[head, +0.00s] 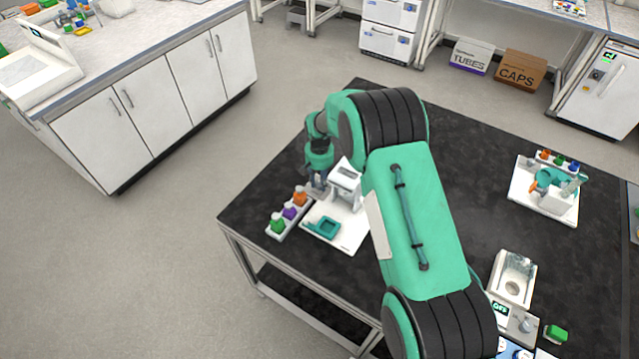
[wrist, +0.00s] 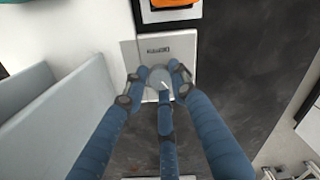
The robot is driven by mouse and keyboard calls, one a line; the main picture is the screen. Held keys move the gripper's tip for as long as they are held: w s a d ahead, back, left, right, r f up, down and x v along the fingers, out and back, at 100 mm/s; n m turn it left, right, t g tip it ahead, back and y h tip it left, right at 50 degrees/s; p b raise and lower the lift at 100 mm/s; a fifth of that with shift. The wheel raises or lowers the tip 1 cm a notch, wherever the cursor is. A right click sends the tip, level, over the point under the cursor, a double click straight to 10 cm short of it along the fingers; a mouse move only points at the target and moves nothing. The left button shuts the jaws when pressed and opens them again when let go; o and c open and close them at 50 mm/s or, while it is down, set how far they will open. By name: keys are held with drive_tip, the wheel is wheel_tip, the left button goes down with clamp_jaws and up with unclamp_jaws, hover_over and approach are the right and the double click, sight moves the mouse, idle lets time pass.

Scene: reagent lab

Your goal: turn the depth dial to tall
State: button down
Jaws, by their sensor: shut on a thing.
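The depth dial (wrist: 157,77) is a small round grey knob with a pale pointer line, seen in the wrist view. It is in front of a light plate (wrist: 180,52) with small dark lettering that I cannot read for sure. My gripper (wrist: 155,86) is shut on the dial, with its blue fingers around it. In the head view my gripper (head: 318,188) is at the left side of a white device (head: 346,176) on a white base with a teal tray (head: 323,228). The dial is hidden there, and my arm covers the device's right side.
A rack with orange, purple and green capped bottles (head: 289,213) stands just left of the base. A second white station (head: 548,200) is at the right of the black table (head: 465,150). A white instrument (head: 512,285) and a green block (head: 555,334) are at the lower right.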

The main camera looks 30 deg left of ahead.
sight(319, 184)
drive_tip(key=m, duration=0.2)
drive_tip(key=m+b, duration=0.1)
drive_tip(key=shift+s+f+m, duration=0.15)
drive_tip(key=shift+m, duration=0.25)
drive_tip(key=shift+m+b, duration=0.35)
drive_tip(key=shift+m, duration=1.25)
drive_tip(key=c, duration=1.4)
unclamp_jaws()
drive_tip(key=shift+r, duration=0.25)
wheel_tip(319, 184, up, 12)
drive_tip(key=shift+f, duration=0.15)
